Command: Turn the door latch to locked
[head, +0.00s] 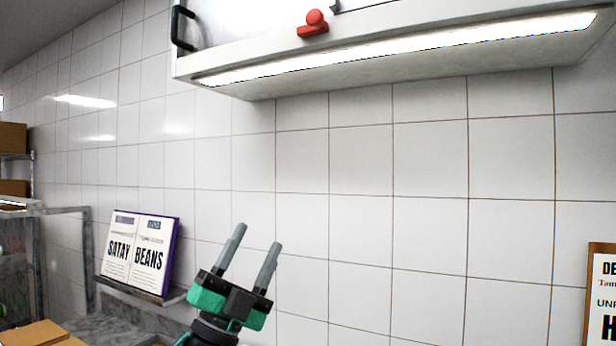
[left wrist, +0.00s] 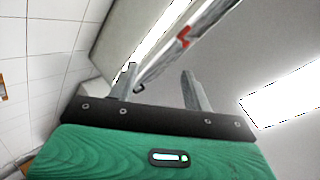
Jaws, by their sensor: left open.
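A red latch (head: 314,22) with a rounded knob sits on the lower front edge of the white wall cabinet (head: 340,80), near the top of the head view. Its short bar lies roughly along the cabinet edge; I cannot tell whether it is locked. In the left wrist view a red piece, which looks like the latch (left wrist: 184,37), shows beyond the fingers. My left gripper (head: 258,237) is open and empty, pointing upward, well below the cabinet and apart from the latch. It also shows in the left wrist view (left wrist: 159,70). My right gripper is out of view.
A black handle (head: 180,28) is on the cabinet's left end. An open book (head: 140,252) reading "SATAY BEANS" stands on a small ledge at left. A framed sign (head: 602,300) is at the right edge. The tiled wall between is bare.

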